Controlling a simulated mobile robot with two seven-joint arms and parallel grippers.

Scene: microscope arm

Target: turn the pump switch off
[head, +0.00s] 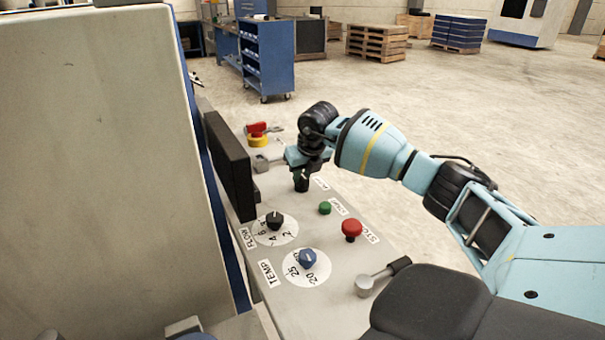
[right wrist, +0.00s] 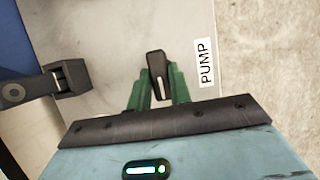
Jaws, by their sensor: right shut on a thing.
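The pump switch is a black knob with a white line (right wrist: 156,66), beside the PUMP label (right wrist: 206,63) in the right wrist view. In the head view the switch (head: 301,183) stands on the grey panel, below my right gripper (head: 302,170). The gripper's two green fingers lie on either side of the knob in the right wrist view and are shut on it. The white line runs nearly along the fingers, slightly tilted. Part of the knob is hidden between the fingers. My left gripper is not seen.
The panel (head: 330,262) also carries a green button (head: 325,208), a red button (head: 352,229), a FLOW knob (head: 274,220), a blue TEMP knob (head: 307,258), a lever (head: 381,275) and a red-and-yellow switch (head: 258,134). A dark upright plate (head: 230,165) stands at left.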

